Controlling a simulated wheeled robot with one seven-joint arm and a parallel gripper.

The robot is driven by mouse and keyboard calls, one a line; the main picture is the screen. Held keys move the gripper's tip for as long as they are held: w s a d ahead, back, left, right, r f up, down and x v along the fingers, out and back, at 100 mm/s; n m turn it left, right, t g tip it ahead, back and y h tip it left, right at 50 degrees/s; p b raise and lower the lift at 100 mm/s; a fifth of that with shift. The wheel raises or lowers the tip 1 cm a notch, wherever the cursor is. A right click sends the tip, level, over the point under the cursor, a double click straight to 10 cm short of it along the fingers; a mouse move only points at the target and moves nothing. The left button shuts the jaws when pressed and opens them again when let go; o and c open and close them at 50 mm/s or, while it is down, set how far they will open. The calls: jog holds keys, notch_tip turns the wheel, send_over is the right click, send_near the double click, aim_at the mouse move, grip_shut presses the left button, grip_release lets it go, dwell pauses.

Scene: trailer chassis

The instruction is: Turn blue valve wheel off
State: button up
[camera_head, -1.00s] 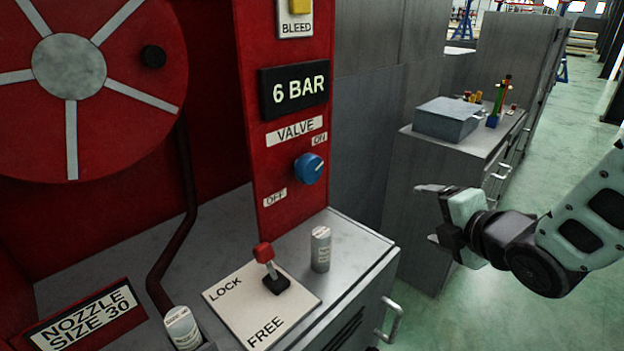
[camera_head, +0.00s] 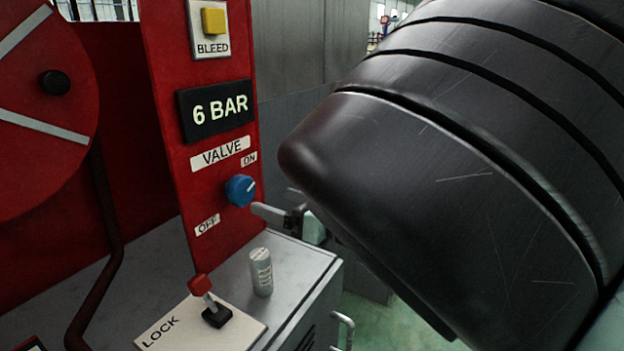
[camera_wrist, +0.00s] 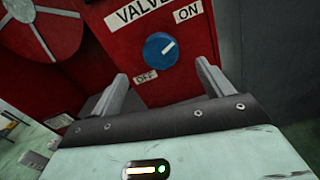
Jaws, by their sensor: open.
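The blue valve wheel (camera_head: 240,190) is a round knob on the red panel, below the VALVE label. It also shows in the wrist view (camera_wrist: 160,49), with its white pointer line aimed up and right toward the ON label (camera_wrist: 188,11). The OFF label (camera_wrist: 146,77) is below and left of the knob. My gripper (camera_wrist: 162,72) is open and empty. In the wrist view its fingers are spread wide, with the knob beyond and between them, apart from both. In the head view my gripper (camera_head: 278,212) is right of the knob, largely hidden behind my dark arm link.
The 6 BAR display (camera_head: 216,109) and yellow BLEED button (camera_head: 213,20) are above the knob. A red-topped lever (camera_head: 206,300) and a grey cylinder (camera_head: 261,272) stand on the cabinet top below. A large red reel (camera_head: 40,125) is at left.

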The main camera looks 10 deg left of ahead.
aim_at(246, 191)
jog(key=p+x, duration=0.2)
jog(key=x, duration=0.8)
jog(key=c, duration=1)
